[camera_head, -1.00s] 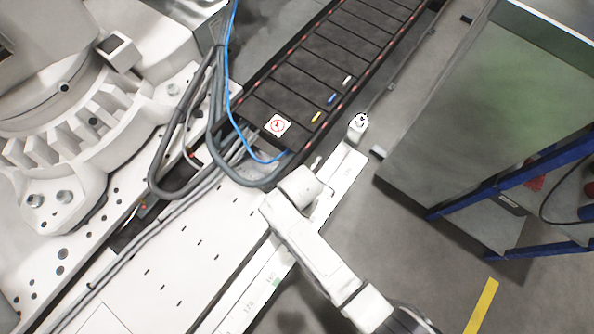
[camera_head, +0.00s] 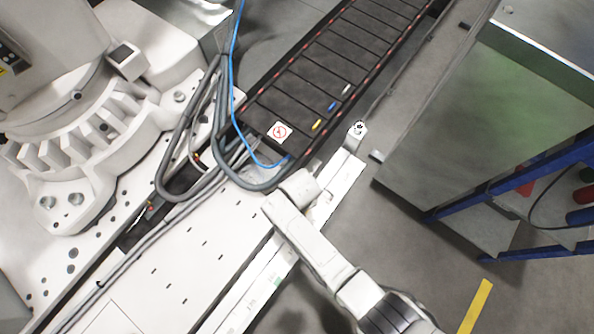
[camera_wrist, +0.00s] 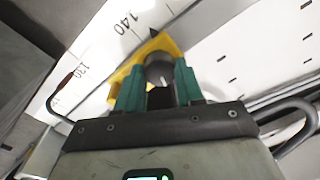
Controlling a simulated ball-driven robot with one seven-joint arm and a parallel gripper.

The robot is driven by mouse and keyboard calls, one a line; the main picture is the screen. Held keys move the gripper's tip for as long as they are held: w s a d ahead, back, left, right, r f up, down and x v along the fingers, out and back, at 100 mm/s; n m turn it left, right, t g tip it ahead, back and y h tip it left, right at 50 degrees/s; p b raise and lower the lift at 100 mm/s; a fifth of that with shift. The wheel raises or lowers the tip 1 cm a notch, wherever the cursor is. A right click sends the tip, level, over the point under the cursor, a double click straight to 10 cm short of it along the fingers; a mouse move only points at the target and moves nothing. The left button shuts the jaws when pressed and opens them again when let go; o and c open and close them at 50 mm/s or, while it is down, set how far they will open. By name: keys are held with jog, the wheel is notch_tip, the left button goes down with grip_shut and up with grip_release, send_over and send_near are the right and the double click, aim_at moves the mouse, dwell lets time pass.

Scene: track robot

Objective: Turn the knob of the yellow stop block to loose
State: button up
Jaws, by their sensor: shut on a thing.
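The yellow stop block (camera_wrist: 164,41) shows in the wrist view, on a white rail with a printed scale (camera_wrist: 116,28) marked 130 and 140. A dark round knob (camera_wrist: 159,66) with a pale line on it sits on the block. My gripper (camera_wrist: 159,76) has its two green fingers on either side of the knob and is shut on it. The fingers and gripper body hide part of the knob and block. In the head view my white arm covers this spot, and I cannot make out the block or fingertips there.
A black cable chain (camera_head: 325,65) with small coloured pieces runs up the middle. Grey hoses and a blue cable (camera_head: 232,95) loop beside my arm. A large white machine (camera_head: 75,160) stands left. A grey cabinet (camera_head: 480,120) with a blue frame stands right, over open floor.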

jog(key=n, duration=0.4)
jog(key=shift+a+n+p, duration=0.1)
jog(key=shift+n+p, duration=0.2)
jog(key=shift+p, duration=0.1)
jog(key=shift+n+p, duration=0.3)
jog(key=shift+n, duration=1.9)
jog(key=o, duration=1)
jog(key=shift+o, duration=0.2)
notch_tip(320, 180, up, 11)
jog(key=p, duration=0.3)
jog(key=shift+w, duration=0.2)
